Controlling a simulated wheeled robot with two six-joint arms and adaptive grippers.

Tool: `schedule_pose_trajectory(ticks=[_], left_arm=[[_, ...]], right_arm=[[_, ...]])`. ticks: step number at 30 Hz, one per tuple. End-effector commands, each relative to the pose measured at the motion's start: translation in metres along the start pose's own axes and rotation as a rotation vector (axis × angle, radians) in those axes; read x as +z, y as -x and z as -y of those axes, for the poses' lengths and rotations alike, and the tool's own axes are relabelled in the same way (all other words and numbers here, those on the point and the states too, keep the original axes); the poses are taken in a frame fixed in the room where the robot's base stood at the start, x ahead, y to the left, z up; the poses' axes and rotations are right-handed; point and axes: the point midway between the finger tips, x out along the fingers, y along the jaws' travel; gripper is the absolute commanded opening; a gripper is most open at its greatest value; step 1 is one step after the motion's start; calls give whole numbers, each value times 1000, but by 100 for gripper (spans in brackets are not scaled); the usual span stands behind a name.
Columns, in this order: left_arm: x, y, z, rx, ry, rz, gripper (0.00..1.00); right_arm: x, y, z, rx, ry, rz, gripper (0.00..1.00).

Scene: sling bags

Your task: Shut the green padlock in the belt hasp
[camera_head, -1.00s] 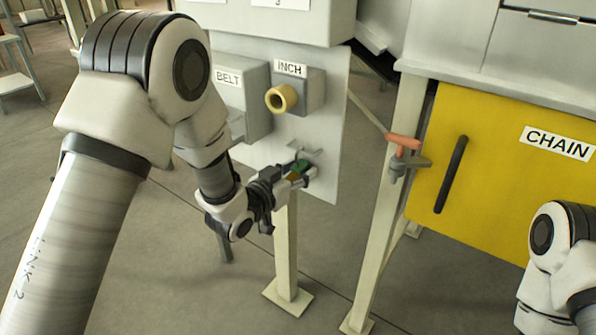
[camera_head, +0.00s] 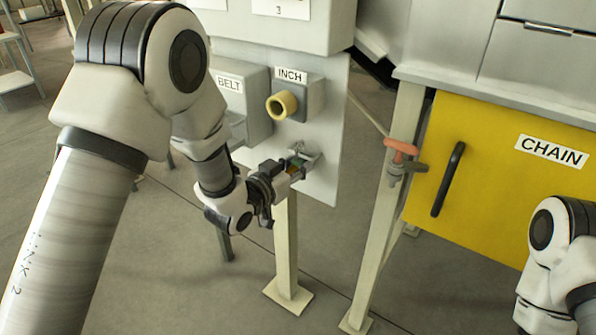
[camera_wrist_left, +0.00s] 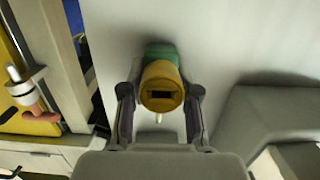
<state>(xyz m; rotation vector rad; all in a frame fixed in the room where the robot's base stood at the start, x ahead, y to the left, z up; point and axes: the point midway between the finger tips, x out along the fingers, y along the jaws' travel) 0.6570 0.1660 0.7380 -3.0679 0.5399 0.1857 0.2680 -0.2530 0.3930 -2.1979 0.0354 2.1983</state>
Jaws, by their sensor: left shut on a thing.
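In the left wrist view the padlock (camera_wrist_left: 160,52) has a green body and a yellow round end with a dark slot facing the camera. My left gripper (camera_head: 296,170) is shut on it, one finger on each side. The belt hasp (camera_head: 310,157) is on the grey panel below the BELT and INCH boxes, and the padlock is right at it. The shackle is hidden, so I cannot tell whether it passes through the hasp or is closed.
The BELT box (camera_head: 240,100) and the INCH box (camera_head: 302,92), with a yellow ring, stick out above the hasp. A red-handled valve (camera_head: 402,150) and a yellow CHAIN door (camera_head: 490,175) are to the right. My right arm shows at the lower right.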

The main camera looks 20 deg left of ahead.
Motion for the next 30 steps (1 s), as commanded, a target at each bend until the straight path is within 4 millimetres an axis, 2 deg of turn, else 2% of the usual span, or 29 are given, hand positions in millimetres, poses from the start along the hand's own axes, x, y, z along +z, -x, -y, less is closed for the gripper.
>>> schedule_pose_trajectory(ticks=[30], left_arm=[[12, 55, 0, 0, 2, 1, 0]], right_arm=[[0, -8, 0, 0, 0, 0, 68]])
